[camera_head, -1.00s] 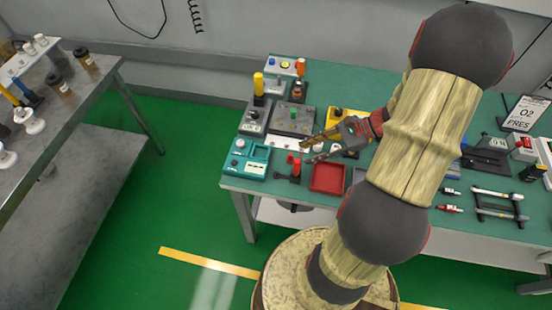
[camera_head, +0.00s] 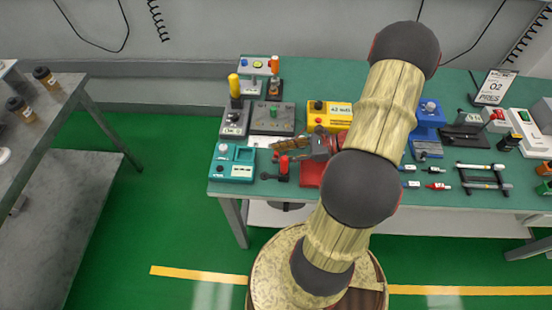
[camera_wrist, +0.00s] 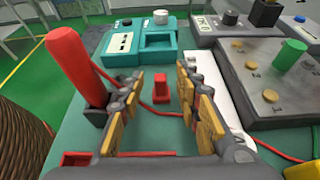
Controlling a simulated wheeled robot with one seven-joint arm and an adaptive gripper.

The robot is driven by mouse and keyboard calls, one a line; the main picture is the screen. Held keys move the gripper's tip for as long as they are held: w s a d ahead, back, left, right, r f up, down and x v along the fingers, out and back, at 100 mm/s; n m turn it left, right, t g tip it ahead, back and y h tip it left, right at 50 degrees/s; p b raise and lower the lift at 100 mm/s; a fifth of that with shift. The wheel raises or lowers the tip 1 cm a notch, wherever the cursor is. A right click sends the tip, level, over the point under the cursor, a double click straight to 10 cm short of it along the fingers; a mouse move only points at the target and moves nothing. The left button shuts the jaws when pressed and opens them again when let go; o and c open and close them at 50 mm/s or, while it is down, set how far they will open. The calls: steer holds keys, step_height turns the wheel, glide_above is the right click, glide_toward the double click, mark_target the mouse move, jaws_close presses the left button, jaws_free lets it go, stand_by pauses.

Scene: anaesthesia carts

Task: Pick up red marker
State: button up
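A small red marker (camera_head: 438,186), with a pale end, appears to lie flat on the green tabletop, right of my arm in the head view. It does not show in the wrist view. My gripper (camera_head: 268,153) is over the left part of the table, well left of the marker. In the wrist view my gripper (camera_wrist: 160,90) is open, with its two fingers apart. A small red block (camera_wrist: 160,88) shows between and beyond the fingers, and I see nothing held.
A red-handled lever (camera_wrist: 75,65) stands close beside the left finger. A teal device (camera_wrist: 138,45) lies ahead. A black rack (camera_head: 487,186) with pen-like items is right of the marker. A red tray (camera_head: 309,174) and blue device (camera_head: 428,115) are near my arm.

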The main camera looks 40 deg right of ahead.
steer(key=shift+x, duration=0.85)
steer(key=c, duration=0.8)
jaws_close()
